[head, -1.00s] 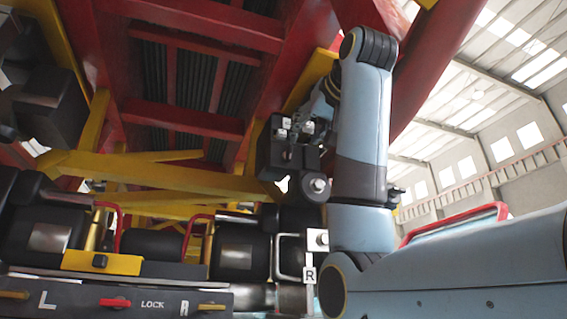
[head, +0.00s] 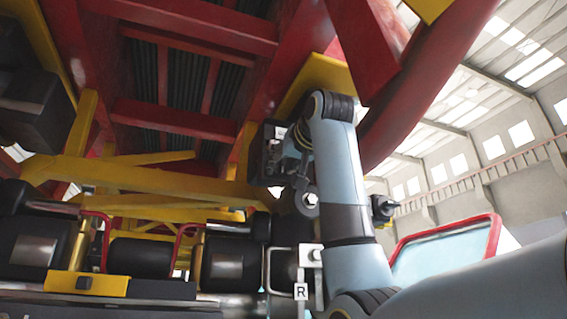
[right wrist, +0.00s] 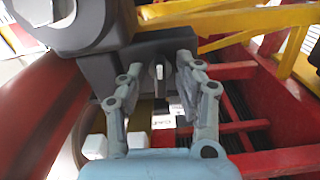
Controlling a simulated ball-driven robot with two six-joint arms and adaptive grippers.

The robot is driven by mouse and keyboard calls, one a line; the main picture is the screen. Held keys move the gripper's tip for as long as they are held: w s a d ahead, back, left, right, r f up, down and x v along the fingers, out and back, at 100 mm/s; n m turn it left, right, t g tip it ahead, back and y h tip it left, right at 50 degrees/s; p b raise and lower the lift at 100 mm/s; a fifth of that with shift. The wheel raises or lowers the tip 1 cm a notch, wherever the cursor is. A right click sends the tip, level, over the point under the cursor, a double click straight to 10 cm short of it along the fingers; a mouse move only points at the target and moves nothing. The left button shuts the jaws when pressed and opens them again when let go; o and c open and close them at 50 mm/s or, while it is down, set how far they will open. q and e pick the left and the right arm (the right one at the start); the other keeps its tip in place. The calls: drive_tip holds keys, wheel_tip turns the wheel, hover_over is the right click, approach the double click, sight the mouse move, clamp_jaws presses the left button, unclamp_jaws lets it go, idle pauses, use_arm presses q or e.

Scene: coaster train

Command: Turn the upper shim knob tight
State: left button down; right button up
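In the right wrist view, a small knob with a pale upright grip (right wrist: 158,73) sits on the face of a dark block (right wrist: 100,72); I take it for the upper shim knob. My right gripper (right wrist: 158,66) is open, with one finger on each side of the knob. I cannot tell whether either finger touches it. In the head view the dark block (head: 266,172) is partly covered by my right wrist, and the knob is hidden there. My right gripper (head: 298,150) is small and partly hidden in that view. My left gripper is not in view.
A red beam (head: 425,75) and yellow beams (head: 150,172) frame the block closely. A round grey part with a bright bolt (head: 311,198) lies just below my wrist. A bracket marked R (head: 301,291) stands lower down. A red-rimmed panel (head: 445,250) is at right.

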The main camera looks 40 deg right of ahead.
drive_tip(key=c, duration=0.4)
drive_tip(key=shift+s, duration=0.1)
clamp_jaws()
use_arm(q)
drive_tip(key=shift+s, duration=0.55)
